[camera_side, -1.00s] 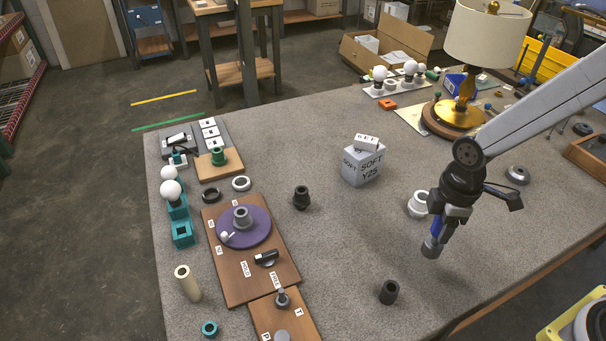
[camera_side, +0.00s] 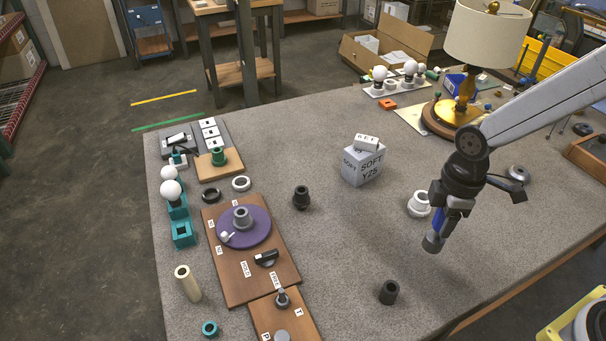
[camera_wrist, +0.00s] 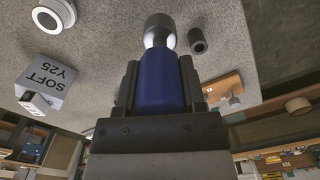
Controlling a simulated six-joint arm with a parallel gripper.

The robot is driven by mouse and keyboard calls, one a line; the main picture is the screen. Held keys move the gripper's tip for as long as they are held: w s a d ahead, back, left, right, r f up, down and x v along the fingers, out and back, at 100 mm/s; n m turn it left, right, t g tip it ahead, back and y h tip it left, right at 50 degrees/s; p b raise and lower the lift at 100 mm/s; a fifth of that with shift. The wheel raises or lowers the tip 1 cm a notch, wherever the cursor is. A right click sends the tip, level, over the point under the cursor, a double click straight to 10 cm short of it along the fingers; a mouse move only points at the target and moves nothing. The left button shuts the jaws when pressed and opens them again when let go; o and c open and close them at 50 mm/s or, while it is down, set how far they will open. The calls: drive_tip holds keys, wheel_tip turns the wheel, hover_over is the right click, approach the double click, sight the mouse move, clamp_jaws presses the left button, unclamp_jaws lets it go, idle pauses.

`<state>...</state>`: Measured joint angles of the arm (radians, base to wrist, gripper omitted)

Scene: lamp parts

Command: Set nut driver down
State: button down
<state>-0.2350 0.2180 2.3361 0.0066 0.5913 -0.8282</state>
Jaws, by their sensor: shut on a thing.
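My gripper (camera_side: 441,204) is over the right part of the grey table (camera_side: 330,245), pointing down. It is shut on the nut driver (camera_wrist: 158,82), around its blue handle. In the side view the nut driver (camera_side: 432,241) hangs below the fingers with its dark grey socket end down. In the wrist view its round socket points away from the jaws. I cannot tell from the frames whether the socket touches the tabletop.
A white ring-shaped part (camera_side: 419,204) stands just behind and left of my gripper. A dark cylinder (camera_side: 389,292) stands to the front left. A grey SOFT Y25 box (camera_side: 363,166) is further back. Bare table lies between the box and the dark cylinder.

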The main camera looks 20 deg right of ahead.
drive_tip(key=w+a+r, duration=0.1)
drive_tip(key=a+r, duration=0.2)
drive_tip(key=a, duration=0.7)
drive_tip(key=shift+a+r, duration=0.15)
drive_tip(key=shift+a, duration=0.05)
drive_tip(key=shift+w, duration=0.1)
drive_tip(key=w+a+f, duration=0.5)
drive_tip(key=w+f, duration=0.4)
drive_tip(key=w, duration=0.3)
drive_tip(key=shift+w+f, duration=0.15)
drive_tip(key=shift+f, duration=0.05)
drive_tip(key=shift+a, duration=0.1)
drive_tip(key=shift+w+a+f, duration=0.1)
drive_tip(key=shift+w+f, duration=0.05)
drive_tip(key=shift+f, duration=0.75)
drive_tip(key=shift+w+f, duration=0.1)
drive_tip(key=shift+f, duration=0.8)
drive_tip(key=shift+f, duration=0.2)
